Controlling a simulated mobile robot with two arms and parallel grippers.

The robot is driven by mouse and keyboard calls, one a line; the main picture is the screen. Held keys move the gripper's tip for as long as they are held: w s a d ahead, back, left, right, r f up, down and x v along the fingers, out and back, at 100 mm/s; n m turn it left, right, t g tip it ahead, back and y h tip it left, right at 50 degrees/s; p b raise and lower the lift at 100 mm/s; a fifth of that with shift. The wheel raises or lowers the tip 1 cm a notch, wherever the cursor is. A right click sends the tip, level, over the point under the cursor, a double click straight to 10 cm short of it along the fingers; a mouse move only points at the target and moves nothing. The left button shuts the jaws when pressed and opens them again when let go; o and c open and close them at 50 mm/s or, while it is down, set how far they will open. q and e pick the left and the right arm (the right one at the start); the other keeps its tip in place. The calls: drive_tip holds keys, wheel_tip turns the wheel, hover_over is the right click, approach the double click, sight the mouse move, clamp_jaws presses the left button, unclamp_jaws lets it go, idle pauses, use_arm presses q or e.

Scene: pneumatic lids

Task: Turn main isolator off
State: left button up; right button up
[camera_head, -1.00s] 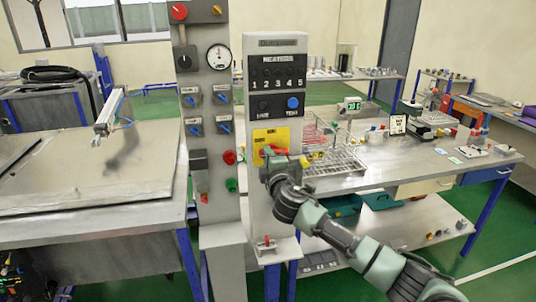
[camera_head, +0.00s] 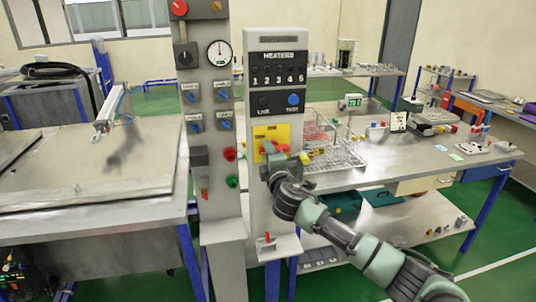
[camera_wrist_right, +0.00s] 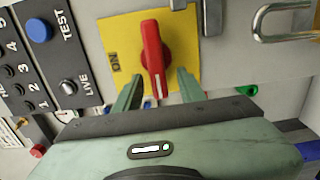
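The main isolator is a red rotary handle (camera_wrist_right: 153,58) on a yellow plate (camera_wrist_right: 124,34) fixed to a grey panel. The plate's ON mark shows to the left of the handle in the right wrist view. The yellow plate also shows in the head view (camera_head: 284,133), partly covered by my right gripper (camera_head: 272,158). In the right wrist view my right gripper (camera_wrist_right: 160,78) is open, with one finger on each side of the handle's lower end. Small gaps show between the fingers and the handle. My left gripper is not in view.
Above the isolator are a row of numbered heater switches (camera_head: 277,75) and a blue TEST button (camera_head: 293,99). A metal hasp or loop (camera_wrist_right: 285,20) sits close by in the right wrist view. A wire rack (camera_head: 335,152) stands on the bench to the right.

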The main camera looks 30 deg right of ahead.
drive_tip(key=b+v, duration=0.2)
drive_tip(key=v, duration=0.5)
drive_tip(key=shift+s, duration=0.4)
drive_tip(key=shift+a, duration=0.1)
